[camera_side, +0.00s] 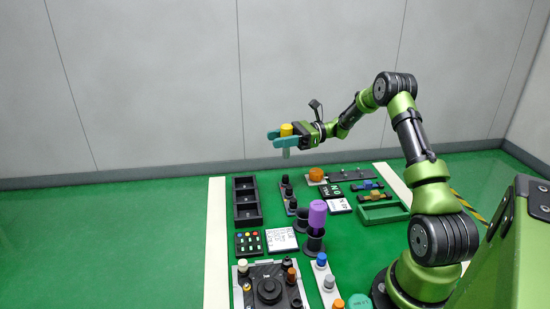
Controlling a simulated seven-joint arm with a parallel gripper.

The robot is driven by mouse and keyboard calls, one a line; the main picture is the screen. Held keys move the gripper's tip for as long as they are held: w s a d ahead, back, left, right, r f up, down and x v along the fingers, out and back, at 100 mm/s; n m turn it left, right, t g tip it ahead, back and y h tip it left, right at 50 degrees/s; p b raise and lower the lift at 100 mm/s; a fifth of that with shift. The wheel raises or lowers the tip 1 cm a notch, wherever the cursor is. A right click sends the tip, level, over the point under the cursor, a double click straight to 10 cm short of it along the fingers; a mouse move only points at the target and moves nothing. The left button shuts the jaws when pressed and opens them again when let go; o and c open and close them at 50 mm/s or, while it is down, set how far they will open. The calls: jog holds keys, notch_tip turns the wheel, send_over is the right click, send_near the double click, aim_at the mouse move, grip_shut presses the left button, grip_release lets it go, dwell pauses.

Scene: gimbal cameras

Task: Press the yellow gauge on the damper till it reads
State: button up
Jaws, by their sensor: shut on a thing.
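My gripper (277,139), with teal fingers, is shut on the yellow gauge (286,130). The gauge has a yellow-orange top above the fingers and a grey stem below them. It looks upright and is held in the air above the back of the green table, apart from everything below. No reading on it can be made out at this size. I cannot tell for certain which thing is the damper. An orange round pad on a pale plate (316,174) stands at the back, and a black unit with a round hub (268,289) stands at the front.
A black three-compartment tray (246,214) stands at the left and a green open tray (383,213) at the right. A purple cylinder (317,214) rises from a black cup. Racks of small pegs and label cards fill the middle. The air around my gripper is clear.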

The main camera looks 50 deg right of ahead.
dwell(0.4)
notch_tip(320, 180, down, 6)
jog(key=shift+f, duration=0.2)
dwell(0.5)
jog(key=shift+f, duration=0.45)
dwell(1.8)
notch_tip(320, 180, up, 6)
dwell(0.7)
jog(key=shift+r, duration=0.1)
